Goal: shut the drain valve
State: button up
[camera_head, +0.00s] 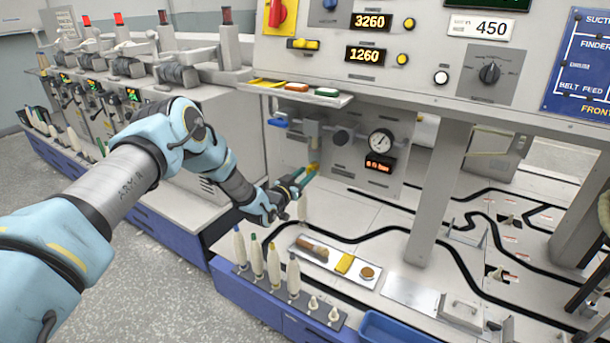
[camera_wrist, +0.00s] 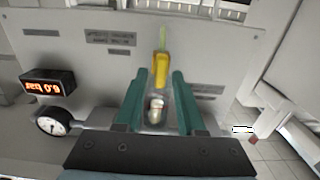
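The drain valve's yellow lever (camera_wrist: 161,70) shows in the wrist view, upside down there, lying in line with a pale green tube (camera_wrist: 163,35) on the grey panel. In the head view a small patch of yellow (camera_head: 314,167) shows below the grey filter unit (camera_head: 313,130). My gripper (camera_head: 305,174) reaches the panel there. In the wrist view its two green fingers (camera_wrist: 160,76) stand apart on either side of the lever, with gaps visible. A pale round part (camera_wrist: 155,108) sits between the fingers. I cannot tell how deep the lever lies between the tips.
A blue valve handle (camera_head: 278,122) is left of the filter unit. A pressure gauge (camera_head: 381,142) and a small red display (camera_head: 380,163) are to the right. A shelf (camera_head: 330,98) juts out above. Bobbins (camera_head: 274,262) stand upright on the bench below, near a tray (camera_head: 310,240).

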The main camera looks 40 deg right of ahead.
grip_shut()
jog(key=shift+f+b, duration=0.1)
jog(key=shift+b, duration=0.2)
jog(key=shift+w+f+n+b, duration=0.1)
jog(key=shift+f+n+b, duration=0.05)
jog(key=shift+n+b, duration=0.9)
jog(key=n+b, duration=0.3)
jog(key=b, duration=0.2)
jog(key=shift+f, duration=0.1)
jog(key=n+b, duration=0.3)
jog(key=shift+w+n+b, duration=0.1)
jog(key=shift+n+b, duration=0.25)
jog(key=shift+b, duration=0.05)
jog(key=n+b, duration=0.3)
jog(key=shift+n, duration=0.3)
jog(key=n+b, duration=0.4)
jog(key=n, duration=0.1)
jog(key=shift+n+b, duration=0.3)
jog(key=shift+n, duration=0.1)
